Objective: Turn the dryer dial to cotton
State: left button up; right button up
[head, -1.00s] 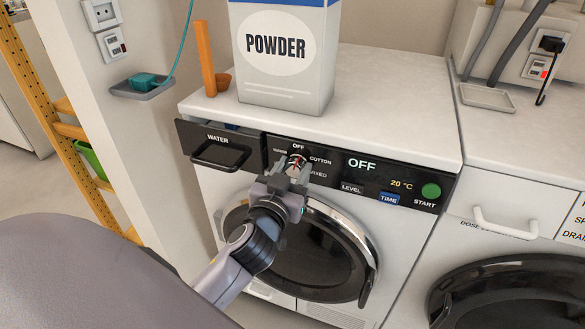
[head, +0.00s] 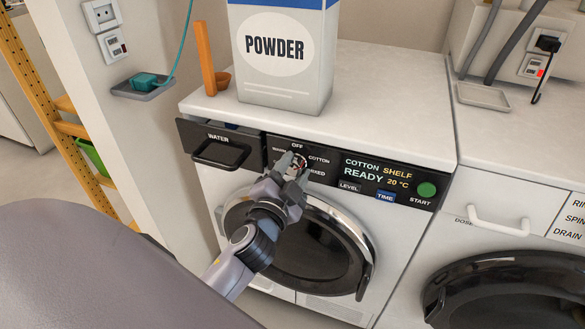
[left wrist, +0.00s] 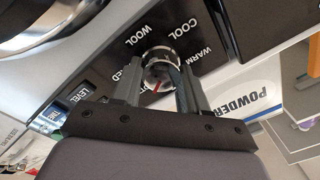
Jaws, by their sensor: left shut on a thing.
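The dryer dial (head: 301,163) is a round silver knob with a red mark on the black panel (head: 330,168) of the left white machine. The OFF, COTTON and MIXED labels show around it. My left gripper (head: 294,166) is shut on the dial, turned at a slant. In the left wrist view the dial (left wrist: 160,66) sits between the two fingers, its red mark toward the lower left; the label there is partly hidden by a finger. The display (head: 376,174) reads COTTON SHELF READY 20 °C. My right gripper is not in view.
LEVEL and TIME buttons and a green START button (head: 427,190) lie right of the dial. A WATER drawer (head: 220,153) is left of it. The round door (head: 318,250) is below. A POWDER box (head: 283,50) stands on top.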

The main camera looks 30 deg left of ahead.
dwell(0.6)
pick_arm(q)
jog(key=o, duration=1.1)
jog(key=shift+c, duration=0.2)
jog(key=v, duration=0.7)
jog(key=shift+b, duration=0.45)
